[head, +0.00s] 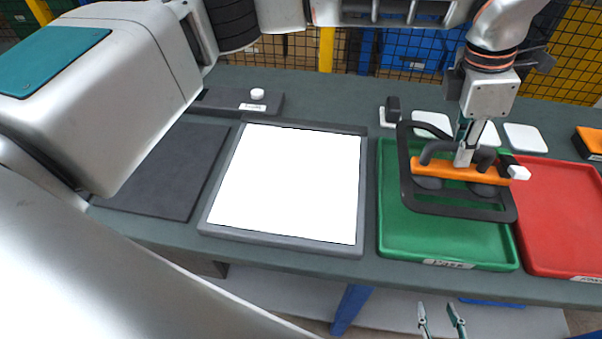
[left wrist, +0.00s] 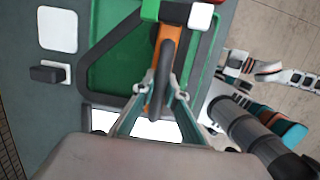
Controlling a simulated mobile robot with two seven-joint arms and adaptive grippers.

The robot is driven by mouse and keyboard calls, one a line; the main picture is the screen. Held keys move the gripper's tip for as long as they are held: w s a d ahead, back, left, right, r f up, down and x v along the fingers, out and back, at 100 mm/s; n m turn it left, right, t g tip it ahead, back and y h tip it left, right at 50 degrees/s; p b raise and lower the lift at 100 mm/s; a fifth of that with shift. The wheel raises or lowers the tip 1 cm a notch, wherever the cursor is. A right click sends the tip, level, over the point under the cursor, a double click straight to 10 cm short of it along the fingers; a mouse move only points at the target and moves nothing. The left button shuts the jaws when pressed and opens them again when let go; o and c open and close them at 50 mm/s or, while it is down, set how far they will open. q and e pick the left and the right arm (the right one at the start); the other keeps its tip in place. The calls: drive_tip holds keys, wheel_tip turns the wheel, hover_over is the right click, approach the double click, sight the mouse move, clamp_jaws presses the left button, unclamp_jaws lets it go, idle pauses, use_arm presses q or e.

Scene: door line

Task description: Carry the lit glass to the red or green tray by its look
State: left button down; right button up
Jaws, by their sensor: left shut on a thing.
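The glass (head: 408,172) is a clear pane with a black rounded border, and the green tray (head: 450,248) shows through its middle. An orange suction lifter (head: 445,167) with dark cups sits on the glass. My left gripper (head: 464,150) is shut on the lifter's dark handle, which also shows between the fingers in the left wrist view (left wrist: 158,85). The glass is over the green tray, toward its back; I cannot tell whether it touches. The red tray (head: 565,225) lies to the right. My right gripper (head: 440,318) is open and empty at the bottom, in front of the bench.
A bright white light panel in a grey frame (head: 285,245) lies left of the green tray. A dark mat (head: 160,185) lies farther left. A dark box with a white knob (head: 257,95) and several white pads (head: 525,138) are at the back. An orange-black block (head: 592,142) stands far right.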

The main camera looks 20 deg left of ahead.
sight(454, 179)
use_arm(q)
drive_tip(key=shift+w+d+r, duration=0.1)
drive_tip(key=shift+w+d, duration=0.1)
drive_tip(key=shift+d, duration=0.3)
drive_tip(key=shift+w+d, duration=0.15)
drive_tip(key=shift+d, duration=0.3)
use_arm(e)
drive_tip(key=shift+w+r, duration=0.1)
drive_tip(key=shift+r, duration=0.1)
drive_tip(key=shift+r, duration=0.1)
drive_tip(key=shift+s, duration=0.25)
use_arm(q)
drive_tip(key=shift+f+b, duration=1)
drive_tip(key=shift+f, duration=1.35)
drive_tip(key=shift+f+b, duration=0.45)
drive_tip(key=shift+f, duration=1.3)
use_arm(e)
drive_tip(key=f, duration=0.2)
drive_tip(key=s+f, duration=0.1)
drive_tip(key=f, duration=0.2)
use_arm(q)
drive_tip(key=shift+f+b, duration=0.3)
drive_tip(key=shift+b, duration=0.05)
use_arm(e)
drive_tip(key=shift+w, duration=0.15)
